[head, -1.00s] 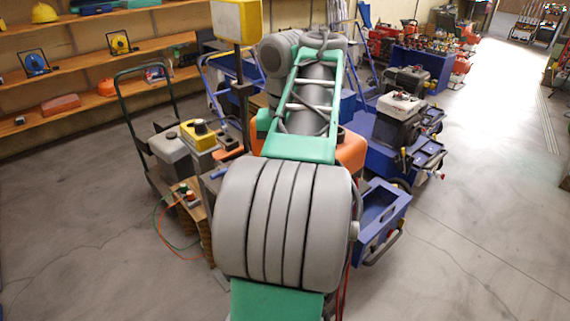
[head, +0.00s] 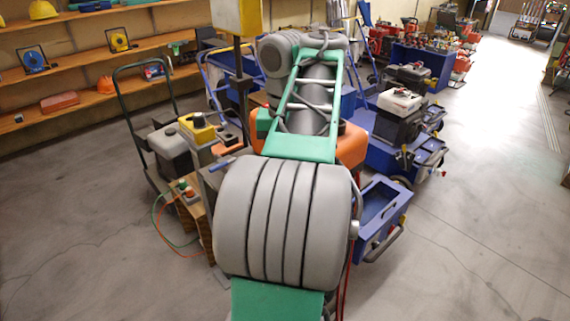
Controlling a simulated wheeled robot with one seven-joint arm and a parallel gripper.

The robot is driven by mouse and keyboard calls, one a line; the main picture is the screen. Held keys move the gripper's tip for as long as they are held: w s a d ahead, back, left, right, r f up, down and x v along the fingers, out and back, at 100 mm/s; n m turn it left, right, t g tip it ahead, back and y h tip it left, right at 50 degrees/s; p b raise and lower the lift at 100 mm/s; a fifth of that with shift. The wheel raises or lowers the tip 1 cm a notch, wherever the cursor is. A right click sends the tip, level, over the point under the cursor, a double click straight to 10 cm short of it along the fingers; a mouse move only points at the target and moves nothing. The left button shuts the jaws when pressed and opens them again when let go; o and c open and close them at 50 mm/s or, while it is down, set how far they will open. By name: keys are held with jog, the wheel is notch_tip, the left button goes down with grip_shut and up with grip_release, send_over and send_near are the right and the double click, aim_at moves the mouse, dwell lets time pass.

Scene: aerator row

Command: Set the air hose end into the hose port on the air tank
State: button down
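My arm, in green and grey, fills the middle of the head view and hides much of what lies beyond it. My gripper is not in view. I cannot make out the air hose end or the hose port. An orange rounded body (head: 352,146) shows partly behind my arm; I cannot tell whether it is the air tank. Thin green and orange lines (head: 157,228) hang in a loop at a small wooden stand on the left; I cannot tell whether either is the air hose.
A blue open-topped cart (head: 382,215) stands close on the right of my arm. A grey machine with a yellow top (head: 198,127) and a dark-framed hand truck (head: 119,105) stand left. Wooden shelves (head: 90,72) line the left wall. The floor at far right (head: 480,220) is clear.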

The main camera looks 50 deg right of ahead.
jog(key=shift+f+b, duration=0.35)
jog(key=shift+f, duration=0.05)
jog(key=c, duration=1.1)
grip_release()
notch_tip(320, 180, up, 8)
jog(key=p, duration=0.7)
jog(key=shift+p, duration=0.4)
jog(key=w+a+f+m+t, duration=0.1)
jog(key=w+a+f+m, duration=0.1)
jog(key=w+a+m, duration=0.35)
jog(key=w+a+f+m+y, duration=0.1)
jog(key=w+a+f+m, duration=0.15)
jog(key=a, duration=0.65)
jog(key=w+a+f+m+t, duration=0.1)
jog(key=w+a+f+m, duration=0.2)
jog(key=a, duration=0.5)
jog(key=s+a+f+m, duration=0.1)
jog(key=a+f+m, duration=0.1)
jog(key=a+m, duration=0.1)
jog(key=s+a+f+m, duration=0.1)
jog(key=a+f+m, duration=0.2)
jog(key=m, duration=0.3)
jog(key=s+a+f+m+t+h, duration=0.1)
jog(key=s+a+f+m, duration=0.1)
jog(key=a+f+m, duration=0.1)
jog(key=shift+a+f+m, duration=0.1)
jog(key=shift+a+m, duration=0.1)
jog(key=shift+m, duration=0.5)
